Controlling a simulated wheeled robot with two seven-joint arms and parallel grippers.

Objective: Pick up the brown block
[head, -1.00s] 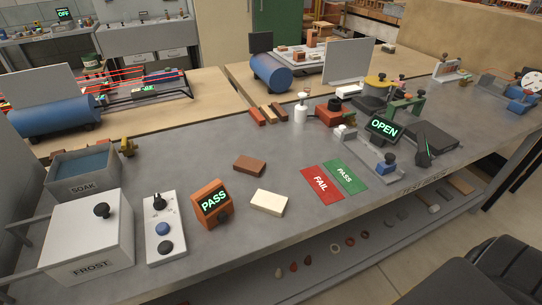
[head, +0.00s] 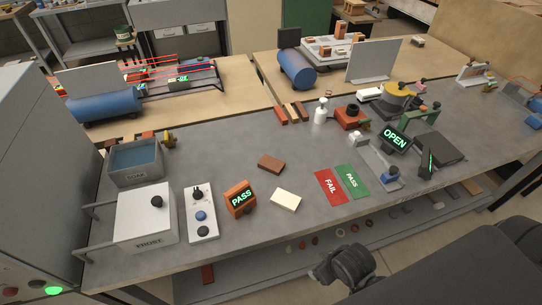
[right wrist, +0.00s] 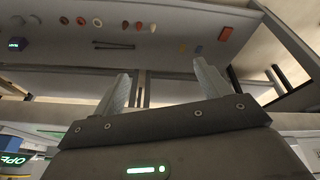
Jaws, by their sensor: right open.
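The brown block (head: 271,163) lies flat on the grey bench, behind a cream block (head: 285,200) and right of the orange PASS device (head: 240,199). Nothing touches it. My right arm comes in at the lower right of the head view, in front of the bench and well apart from the brown block. In the right wrist view my right gripper (right wrist: 163,80) has its two fingers wide apart with nothing between them. The brown block is not seen in that view. My left gripper is in neither view.
Left on the bench are a SOAK tank (head: 135,162), a white FROST box (head: 146,215) and a button panel (head: 201,212). Right are a red FAIL card (head: 330,187), a green PASS card (head: 352,182) and an OPEN fixture (head: 395,139). A lower shelf (head: 270,262) runs below the bench front.

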